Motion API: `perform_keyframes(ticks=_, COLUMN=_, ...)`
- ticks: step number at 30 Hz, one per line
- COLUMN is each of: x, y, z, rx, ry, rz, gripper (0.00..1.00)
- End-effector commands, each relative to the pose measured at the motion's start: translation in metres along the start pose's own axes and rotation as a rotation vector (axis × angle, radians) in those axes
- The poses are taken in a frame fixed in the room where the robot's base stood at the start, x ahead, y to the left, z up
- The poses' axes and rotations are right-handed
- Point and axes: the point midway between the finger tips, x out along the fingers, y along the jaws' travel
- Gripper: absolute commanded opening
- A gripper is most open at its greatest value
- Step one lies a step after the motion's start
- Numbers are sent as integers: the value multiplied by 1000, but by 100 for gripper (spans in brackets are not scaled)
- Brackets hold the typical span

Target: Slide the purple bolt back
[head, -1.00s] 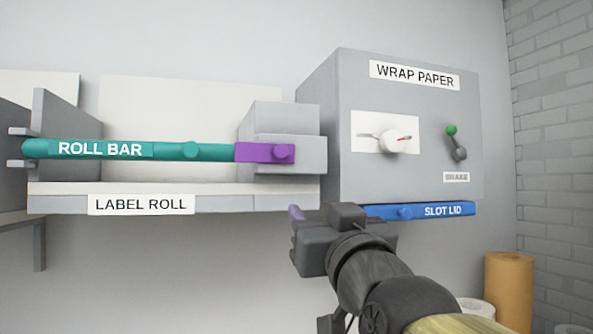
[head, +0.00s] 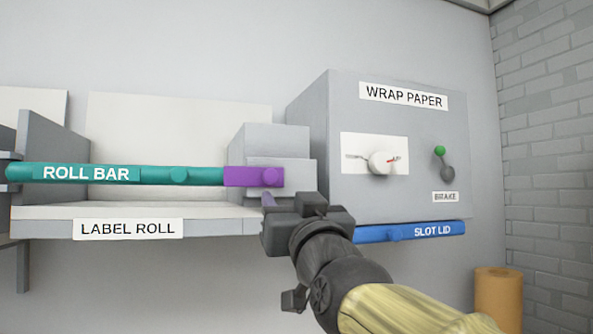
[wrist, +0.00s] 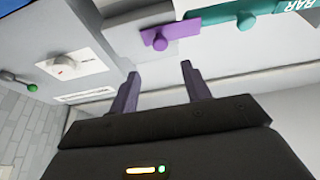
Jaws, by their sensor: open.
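The purple bolt (head: 240,177) lies at the right end of the teal roll bar (head: 210,176), against a grey block, with a round knob on its right part. In the wrist view the purple bolt (wrist: 172,37) shows beyond the fingertips, its knob above the gap between them. My gripper (head: 268,200) is just below and in front of the bolt in the head view, with one finger showing. In the wrist view both fingers of my gripper (wrist: 160,68) are apart with nothing between them. The bolt and the fingers look apart.
The grey wrap paper box (head: 340,115) stands to the right, with a dial (head: 382,162) and a green-tipped brake lever (head: 444,163). The blue slot lid (head: 375,234) is under it. The label roll shelf (head: 215,222) runs below the bar. A brown roll (head: 498,293) stands at lower right.

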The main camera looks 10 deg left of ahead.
Motion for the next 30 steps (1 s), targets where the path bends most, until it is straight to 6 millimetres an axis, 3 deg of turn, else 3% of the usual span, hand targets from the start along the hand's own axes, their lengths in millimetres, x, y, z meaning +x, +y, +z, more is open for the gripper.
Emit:
perform_keyframes(ticks=16, x=93, y=-1, z=-3, rx=0, ry=-1, rz=-1, gripper=48)
perform_keyframes(ticks=21, x=105, y=-1, z=-1, rx=0, ry=0, rz=-1, gripper=48)
perform_keyframes(ticks=30, x=106, y=0, z=0, rx=0, ry=0, rz=-1, gripper=46)
